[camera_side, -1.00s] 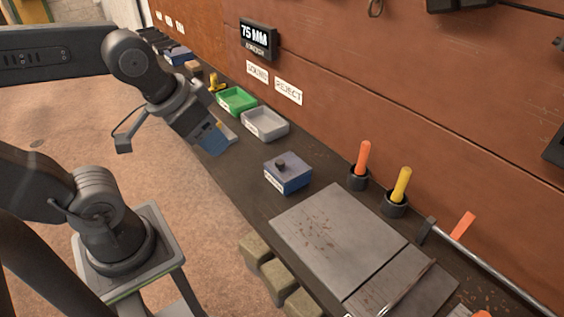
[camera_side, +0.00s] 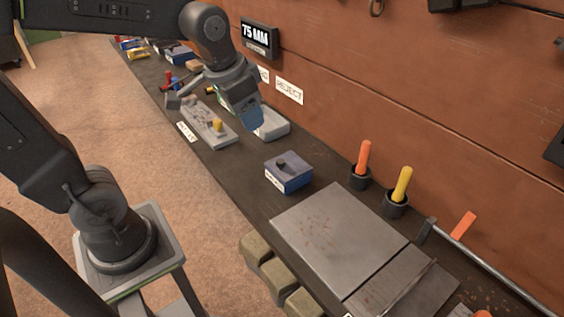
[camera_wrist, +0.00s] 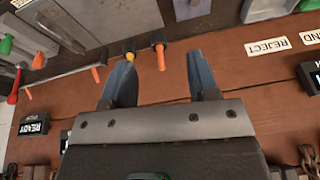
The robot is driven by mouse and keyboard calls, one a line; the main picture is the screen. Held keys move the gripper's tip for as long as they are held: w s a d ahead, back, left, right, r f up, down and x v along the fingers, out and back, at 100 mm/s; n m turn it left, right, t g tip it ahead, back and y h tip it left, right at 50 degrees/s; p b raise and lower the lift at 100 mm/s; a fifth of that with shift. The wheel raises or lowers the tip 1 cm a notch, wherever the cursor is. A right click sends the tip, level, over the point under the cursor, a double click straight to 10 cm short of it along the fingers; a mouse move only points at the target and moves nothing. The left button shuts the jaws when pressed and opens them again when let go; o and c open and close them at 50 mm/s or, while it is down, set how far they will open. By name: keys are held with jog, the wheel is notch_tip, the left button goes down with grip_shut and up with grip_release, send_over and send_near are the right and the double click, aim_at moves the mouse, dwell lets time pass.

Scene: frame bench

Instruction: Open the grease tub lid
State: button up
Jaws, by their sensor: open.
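The grease tub (camera_side: 288,178) is a small blue box with a blue lid and a dark round knob (camera_side: 281,163) on top. It stands on the dark bench, left of the flat metal plate, and its lid looks shut. My gripper (camera_side: 254,122) is in the air to the tub's upper left in the side view, near the grey tray, and apart from the tub. In the wrist view my gripper (camera_wrist: 163,80) shows two blue fingers spread apart with nothing between them.
A grey tray (camera_side: 275,127) is partly hidden behind my gripper. A grey fixture with a yellow peg (camera_side: 217,126) lies left of it. Orange (camera_side: 363,157) and yellow (camera_side: 402,184) handles stand in dark cups right of the tub. A metal plate (camera_side: 335,235) lies in front.

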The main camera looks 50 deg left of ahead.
jog(key=w+a+f+m+g, duration=0.15)
jog(key=w+a+f, duration=0.3)
jog(key=w, duration=0.45)
jog(key=g, duration=0.2)
send_near(281, 161)
jog(key=shift+m, duration=0.25)
notch_tip(281, 161, down, 10)
jog(key=shift+a+f, duration=0.15)
jog(key=shift+f, duration=0.05)
grip_shut()
